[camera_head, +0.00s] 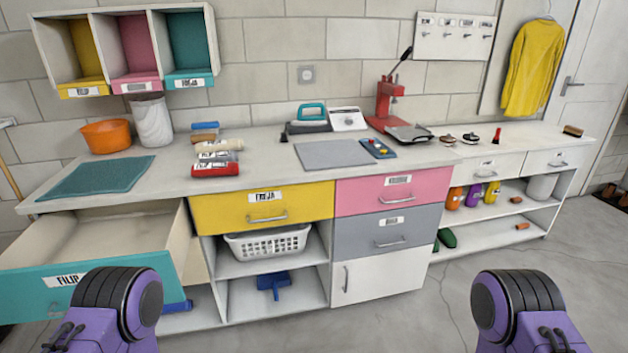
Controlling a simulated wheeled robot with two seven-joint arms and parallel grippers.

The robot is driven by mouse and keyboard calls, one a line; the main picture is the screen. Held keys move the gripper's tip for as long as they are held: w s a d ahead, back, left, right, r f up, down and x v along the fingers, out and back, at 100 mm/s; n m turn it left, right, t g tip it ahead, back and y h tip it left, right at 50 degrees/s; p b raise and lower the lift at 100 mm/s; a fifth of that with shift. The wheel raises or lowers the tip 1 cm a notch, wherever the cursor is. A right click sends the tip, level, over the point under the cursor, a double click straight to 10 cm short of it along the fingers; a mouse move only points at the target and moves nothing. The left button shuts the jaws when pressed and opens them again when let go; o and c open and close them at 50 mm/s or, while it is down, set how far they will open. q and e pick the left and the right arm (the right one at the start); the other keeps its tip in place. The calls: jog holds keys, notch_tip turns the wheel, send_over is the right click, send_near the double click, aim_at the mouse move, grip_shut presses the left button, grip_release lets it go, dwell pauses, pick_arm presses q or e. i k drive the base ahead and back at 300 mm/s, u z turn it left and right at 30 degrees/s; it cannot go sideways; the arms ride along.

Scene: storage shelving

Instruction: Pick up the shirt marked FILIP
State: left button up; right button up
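Several rolled cloth items with white labels lie on the counter (270,172), left of centre. A red roll (208,171) is in front, a pale beige roll (228,144) is behind it, and brown and blue rolls (206,126) are at the back. Their labels are too small to read, so I cannot tell which is marked FILIP. A teal drawer (100,272) at the lower left is pulled out and carries a FILIP label; its visible inside looks empty. My purple arm links show at the bottom left and bottom right, but neither gripper is visible.
A teal mat (98,178), an orange bowl (106,135) and a white bin (152,124) stand left of the rolls. A grey mat (333,153) lies to the right. The yellow FREJA drawer (225,213) is shut. Bare counter surrounds the rolls.

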aim_at(215, 169)
jog(key=u, duration=0.95)
jog(key=k, duration=0.15)
jog(key=z, duration=2.05)
jog(key=i, duration=1.1)
jog(key=u, duration=0.9)
jog(key=i, duration=0.7)
jog(key=u, duration=0.75)
